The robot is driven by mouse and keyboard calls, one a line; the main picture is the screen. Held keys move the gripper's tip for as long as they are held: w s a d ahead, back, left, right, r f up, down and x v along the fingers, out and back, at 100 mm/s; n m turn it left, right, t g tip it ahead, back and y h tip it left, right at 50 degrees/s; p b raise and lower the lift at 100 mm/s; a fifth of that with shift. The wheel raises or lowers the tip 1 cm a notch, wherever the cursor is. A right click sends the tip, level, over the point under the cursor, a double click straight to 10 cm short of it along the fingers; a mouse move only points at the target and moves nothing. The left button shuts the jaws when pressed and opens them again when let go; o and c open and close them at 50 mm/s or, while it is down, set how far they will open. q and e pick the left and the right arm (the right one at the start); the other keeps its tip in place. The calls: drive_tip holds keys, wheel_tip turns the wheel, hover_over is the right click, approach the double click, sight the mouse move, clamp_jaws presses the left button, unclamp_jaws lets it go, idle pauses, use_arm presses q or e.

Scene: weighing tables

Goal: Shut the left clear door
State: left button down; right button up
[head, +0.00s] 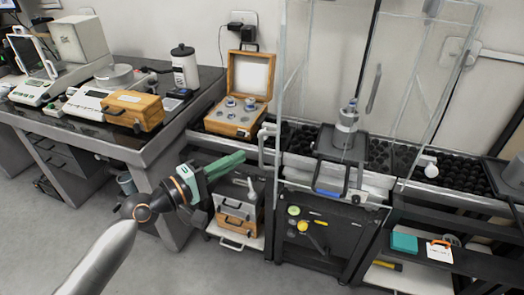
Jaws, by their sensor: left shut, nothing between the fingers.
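A tall clear enclosure with thin pale edges stands at the right of centre in the head view. Its left clear door (291,70) shows as a see-through panel at the enclosure's left side; I cannot tell how far it stands open. A pale handle (265,146) sits low at that left side. My left gripper (240,158) has green fingers, shut and empty, pointing right. In the picture it is just left of the handle, with a small gap. My right gripper is not in view.
Inside the enclosure stands a grey metal weight (346,132) on a balance. An open wooden weight box (240,105) is left of the enclosure. A table with balances (95,102) is at left.

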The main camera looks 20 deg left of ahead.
sight(261, 155)
use_arm(q)
drive_tip(key=x, duration=0.3)
drive_tip(key=shift+w+r, duration=0.1)
drive_tip(key=shift+r, duration=0.05)
drive_tip(key=d, duration=0.1)
drive_tip(key=d+p, duration=0.1)
drive_tip(key=d, duration=0.1)
drive_tip(key=shift+w+d+p, duration=0.3)
drive_tip(key=shift+d, duration=0.1)
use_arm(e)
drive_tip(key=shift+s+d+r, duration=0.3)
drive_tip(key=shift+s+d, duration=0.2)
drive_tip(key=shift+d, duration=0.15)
